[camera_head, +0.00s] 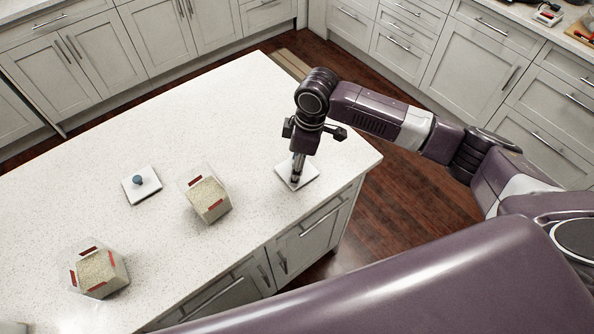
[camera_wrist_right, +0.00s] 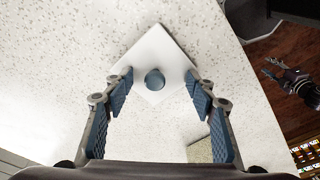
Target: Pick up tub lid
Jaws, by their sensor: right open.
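A square white tub lid (camera_head: 309,170) with a blue knob lies flat on the white counter near its right end. My right gripper (camera_head: 296,178) points down over this lid and hides part of it in the head view. In the right wrist view the lid (camera_wrist_right: 160,48) lies below my right gripper (camera_wrist_right: 159,79), which is open. The round blue knob (camera_wrist_right: 155,79) shows between its two fingertips, and the fingers hold nothing. My left gripper is out of the head view; at the right of the wrist view a small dark gripper-like end shows, too small to read.
A second white lid (camera_head: 141,185) with a blue knob lies left on the counter (camera_head: 240,105). Two clear tubs of pale grain, one in the middle (camera_head: 208,199) and one front left (camera_head: 98,273), stand open. The counter behind them is clear.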

